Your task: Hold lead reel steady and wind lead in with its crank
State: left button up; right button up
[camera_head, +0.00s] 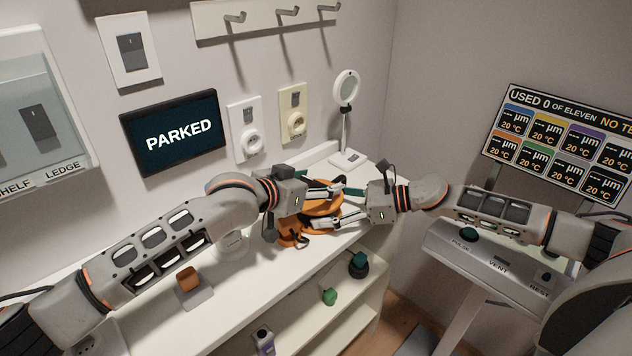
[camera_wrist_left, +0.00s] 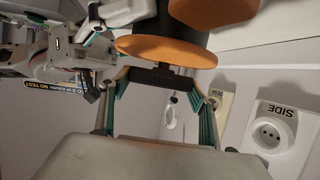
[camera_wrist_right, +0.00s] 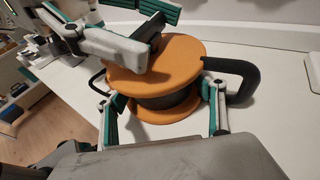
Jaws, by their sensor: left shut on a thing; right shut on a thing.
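The lead reel (camera_head: 321,208) stands on the white worktop, with orange discs and a dark drum between them, partly hidden by both grippers. In the right wrist view the reel (camera_wrist_right: 185,62) has black bars at its sides. My right gripper (camera_wrist_right: 163,103) is shut on the reel, one finger at each side of it. My left gripper (camera_wrist_left: 158,95) reaches in from the other side, shut on a black part by the disc's hub that looks like the crank (camera_wrist_left: 163,76). The crank's handle is mostly hidden. I cannot make out the lead's free end.
A round mirror lamp (camera_head: 346,100) stands behind the reel. Wall sockets (camera_head: 246,128) are to its left. An orange block on a grey stand (camera_head: 188,283) is at the front left. Green and dark items (camera_head: 358,264) sit on the shelf below. A control panel (camera_head: 490,250) is to the right.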

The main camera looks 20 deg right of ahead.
pick_arm(q)
jog(key=shift+f+m+g, duration=0.15)
jog(key=shift+m+g, duration=0.25)
jog(key=shift+g, duration=0.1)
jog(key=shift+h, duration=0.3)
jog(key=o, duration=1.1)
jog(key=shift+a, duration=0.2)
jog(key=v, duration=1.1)
jog(key=shift+s+a+r, duration=0.2)
jog(key=shift+a+r, duration=0.05)
jog(key=shift+r, duration=0.05)
